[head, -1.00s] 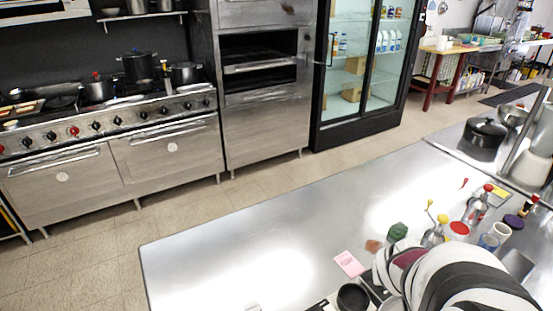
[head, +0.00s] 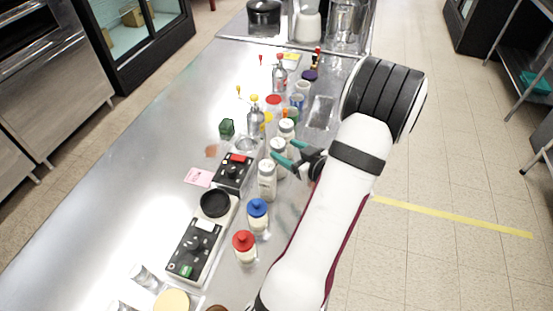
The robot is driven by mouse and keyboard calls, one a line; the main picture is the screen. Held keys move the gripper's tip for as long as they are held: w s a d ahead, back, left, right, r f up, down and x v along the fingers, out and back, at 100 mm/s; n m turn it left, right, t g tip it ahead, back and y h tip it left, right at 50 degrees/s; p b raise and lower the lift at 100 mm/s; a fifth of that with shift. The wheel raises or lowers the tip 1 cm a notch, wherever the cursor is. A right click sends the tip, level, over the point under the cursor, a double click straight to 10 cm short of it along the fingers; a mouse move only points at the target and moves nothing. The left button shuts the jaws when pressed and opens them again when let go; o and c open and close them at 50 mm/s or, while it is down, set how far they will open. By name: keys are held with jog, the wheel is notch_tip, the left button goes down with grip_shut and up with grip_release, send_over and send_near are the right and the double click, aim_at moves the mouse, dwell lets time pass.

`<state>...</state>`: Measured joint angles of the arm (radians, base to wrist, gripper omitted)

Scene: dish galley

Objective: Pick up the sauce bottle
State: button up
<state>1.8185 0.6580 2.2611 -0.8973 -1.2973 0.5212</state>
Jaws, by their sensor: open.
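Several bottles and jars stand on the steel counter (head: 110,180), and I cannot tell for sure which is the sauce bottle. Nearest are a red-capped bottle (head: 244,247) and a blue-capped bottle (head: 257,215). White-topped jars (head: 267,180) stand behind them. Farther back are a clear bottle with a yellow top (head: 255,120) and one with a red top (head: 280,75). My gripper (head: 282,151) has teal fingers and is open beside the white-topped jars, at their right. I cannot tell whether it touches them. Nothing shows held.
Black-topped devices (head: 195,247) and a black round dish (head: 215,203) lie left of the bottles. A black pot (head: 264,12) stands at the back. The counter's left side is clear.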

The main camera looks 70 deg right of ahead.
aim_at(280, 146)
jog(key=x, duration=0.5)
jog(key=shift+w+d+f, duration=0.1)
jog(key=shift+d+f, duration=0.15)
grip_shut()
